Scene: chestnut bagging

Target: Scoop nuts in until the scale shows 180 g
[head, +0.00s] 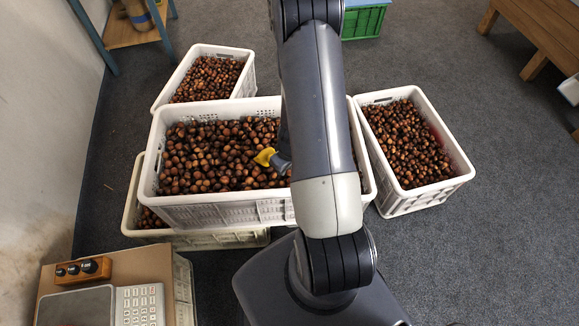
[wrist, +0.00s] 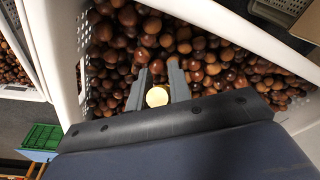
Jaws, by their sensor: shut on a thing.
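Brown nuts (head: 215,152) fill the large white crate (head: 225,212) in the middle of the head view. A small yellow piece (head: 265,157), which looks like part of a scoop, shows just left of my arm over these nuts. In the wrist view my gripper (wrist: 158,82) is shut on a pale yellow round end, likely the scoop's handle (wrist: 157,97), above the nuts. The scoop's bowl is hidden, so I cannot tell what it holds. The scale (head: 75,307) with its keypad (head: 139,304) is at the lower left. No weight reading is visible.
More white crates of nuts stand at the right (head: 425,200) and the back left (head: 160,98), with another below the middle crate. A wooden block with black knobs (head: 82,270) sits behind the scale. A green crate (head: 363,22) is at the back. Grey floor is clear at the right.

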